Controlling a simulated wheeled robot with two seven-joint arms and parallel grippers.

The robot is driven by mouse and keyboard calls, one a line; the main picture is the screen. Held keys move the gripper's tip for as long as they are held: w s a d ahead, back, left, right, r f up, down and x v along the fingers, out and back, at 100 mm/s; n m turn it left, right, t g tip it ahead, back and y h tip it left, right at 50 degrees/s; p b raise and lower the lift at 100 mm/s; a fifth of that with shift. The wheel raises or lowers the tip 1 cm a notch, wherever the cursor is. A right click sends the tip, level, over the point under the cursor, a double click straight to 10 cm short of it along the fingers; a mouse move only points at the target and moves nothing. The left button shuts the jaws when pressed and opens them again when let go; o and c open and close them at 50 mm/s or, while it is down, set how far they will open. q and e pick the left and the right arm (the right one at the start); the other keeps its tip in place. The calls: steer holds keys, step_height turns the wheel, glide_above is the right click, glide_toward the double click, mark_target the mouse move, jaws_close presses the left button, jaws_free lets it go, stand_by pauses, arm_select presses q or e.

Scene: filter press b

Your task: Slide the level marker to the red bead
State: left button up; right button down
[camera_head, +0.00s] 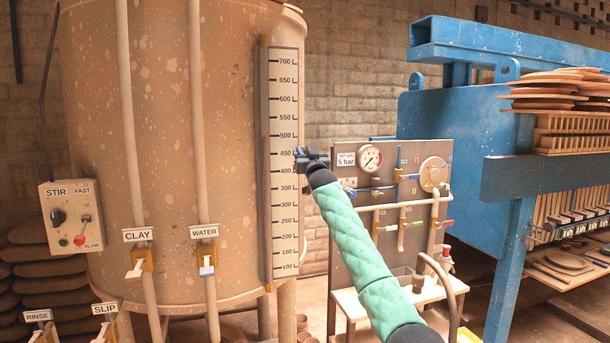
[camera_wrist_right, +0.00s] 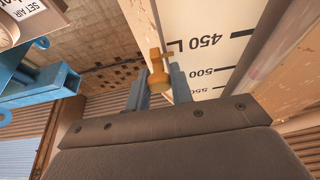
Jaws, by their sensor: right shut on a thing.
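The level scale (camera_head: 284,90) is a pale upright board with black numbers, fixed to the tank. The level marker (camera_wrist_right: 157,72) is a small orange-brown piece at the scale's edge; in the right wrist view it lies close to the 450 line. My right gripper (camera_head: 306,159) is at the scale's right edge, around the 450 mark. In the right wrist view its two blue-grey fingers (camera_wrist_right: 158,88) are shut on the marker, one on each side. In the head view the gripper hides the marker. I cannot make out a red bead on the scale. My left gripper is not in view.
The big tank (camera_head: 170,120) stands behind the scale, with pipes and CLAY and WATER valves. A grey gauge panel (camera_head: 380,235) stands right of the scale, behind my right arm. The blue press (camera_head: 455,150) is farther right. The scale's face above and below my gripper looks clear.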

step_height(320, 180, up, 4)
steer(key=shift+r, duration=0.25)
steer(key=c, duration=1.3)
jaws_free()
steer(key=shift+s, duration=0.2)
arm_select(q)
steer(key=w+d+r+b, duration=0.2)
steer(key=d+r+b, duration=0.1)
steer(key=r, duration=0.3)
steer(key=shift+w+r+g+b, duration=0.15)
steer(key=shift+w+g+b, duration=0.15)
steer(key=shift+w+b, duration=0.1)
arm_select(e)
steer(key=shift+v, duration=3.7)
